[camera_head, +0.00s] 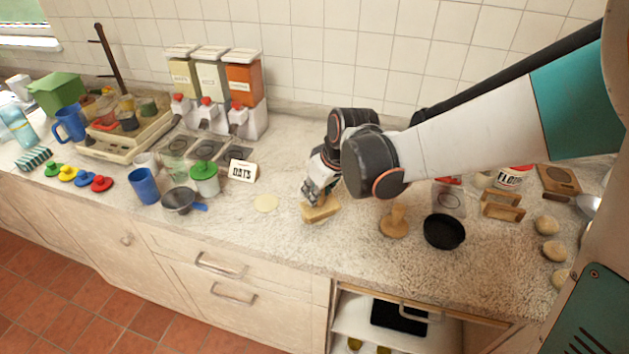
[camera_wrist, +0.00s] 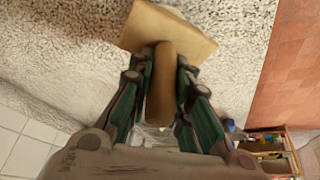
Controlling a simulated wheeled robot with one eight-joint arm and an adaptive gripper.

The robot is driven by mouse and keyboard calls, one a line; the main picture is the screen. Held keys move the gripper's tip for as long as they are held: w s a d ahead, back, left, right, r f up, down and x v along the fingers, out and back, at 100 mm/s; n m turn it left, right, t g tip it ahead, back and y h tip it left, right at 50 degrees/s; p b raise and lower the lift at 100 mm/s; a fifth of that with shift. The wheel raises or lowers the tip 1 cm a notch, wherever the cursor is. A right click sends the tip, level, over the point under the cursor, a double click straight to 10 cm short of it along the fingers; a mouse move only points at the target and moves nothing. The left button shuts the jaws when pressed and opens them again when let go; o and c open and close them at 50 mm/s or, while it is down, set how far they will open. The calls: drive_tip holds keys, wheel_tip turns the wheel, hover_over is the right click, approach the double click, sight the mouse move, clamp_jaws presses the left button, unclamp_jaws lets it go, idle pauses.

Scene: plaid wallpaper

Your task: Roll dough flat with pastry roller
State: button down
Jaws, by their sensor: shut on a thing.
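My gripper (camera_wrist: 160,85) is shut on the upright handle of a wooden tool, which I take to be the pastry roller (camera_wrist: 172,30). In the wrist view its handle runs between my fingers to a broad tan head. In the head view the roller (camera_head: 320,211) is at the counter's front part, below my gripper (camera_head: 314,195); whether it touches the counter is unclear. A pale, thin round disc that looks like the dough (camera_head: 266,203) lies on the counter just left of the roller, apart from it. The dough does not show clearly in the wrist view.
Right of my gripper are a wooden round-based press (camera_head: 395,221) and a black pan (camera_head: 444,232). Dispensers (camera_head: 213,90) stand behind. Counter around the dough is clear.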

drive_tip(key=shift+w+a+r, duration=0.1)
drive_tip(key=shift+w+a, duration=0.1)
drive_tip(key=shift+w, duration=0.25)
drive_tip(key=shift+w+a, duration=0.2)
drive_tip(key=shift+w, duration=0.25)
drive_tip(key=shift+w, duration=0.1)
drive_tip(key=shift+w+a+f+b, duration=0.15)
drive_tip(key=shift+w+a, duration=0.05)
drive_tip(key=shift+w, duration=0.25)
drive_tip(key=shift+w+a+f+b, duration=0.1)
drive_tip(key=shift+w+a+b, duration=0.1)
drive_tip(key=shift+w, duration=0.25)
drive_tip(key=shift+s+d+f, duration=0.1)
drive_tip(key=shift+s+d, duration=0.2)
drive_tip(key=shift+s, duration=0.4)
drive_tip(key=shift+s+d+f, duration=0.1)
drive_tip(key=shift+s+d, duration=0.15)
drive_tip(key=shift+s, duration=0.4)
drive_tip(key=shift+s+d, duration=0.2)
drive_tip(key=shift+s, duration=0.3)
drive_tip(key=shift+s+d, duration=0.2)
drive_tip(key=shift+s, duration=0.3)
drive_tip(key=shift+r, duration=0.1)
